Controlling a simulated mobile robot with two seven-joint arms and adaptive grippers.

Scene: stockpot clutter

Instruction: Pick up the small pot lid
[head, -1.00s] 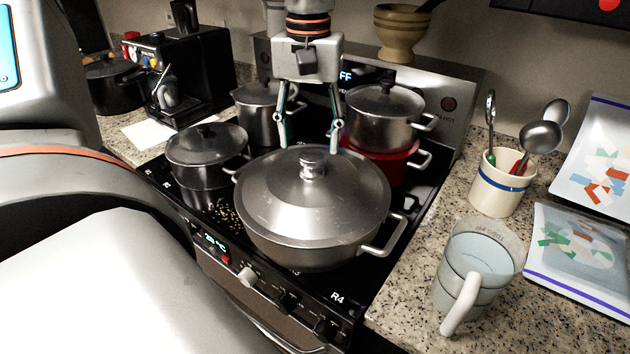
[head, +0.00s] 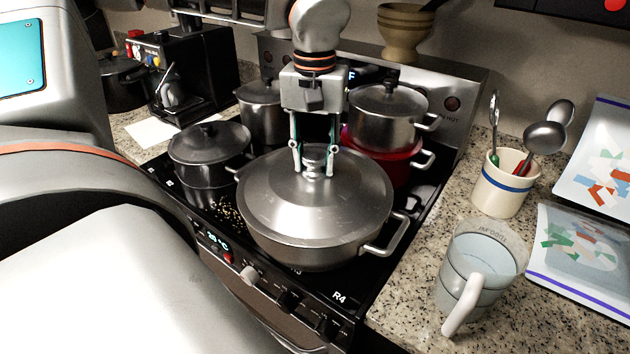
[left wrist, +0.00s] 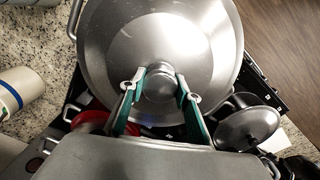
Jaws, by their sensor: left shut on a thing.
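A wide steel pot (head: 300,250) stands at the front of the stove with a broad domed steel lid (head: 270,205) seated on it. My left gripper (head: 314,172) points down over this lid and is shut on its round knob. The left wrist view also shows the gripper (left wrist: 160,82) with a finger on each side of the knob, above the lid (left wrist: 195,45). Smaller lids sit on other pots: a dark-knobbed lid (head: 208,140) at left and a steel lid (head: 388,101) at back right. My right gripper is out of view.
A red pot (head: 400,165) sits under the back-right steel pot. Another lidded pot (head: 262,115) stands at back left. The right counter holds a measuring jug (head: 478,265), a utensil crock (head: 500,185) and patterned trays (head: 580,250). A coffee machine (head: 180,75) stands at left.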

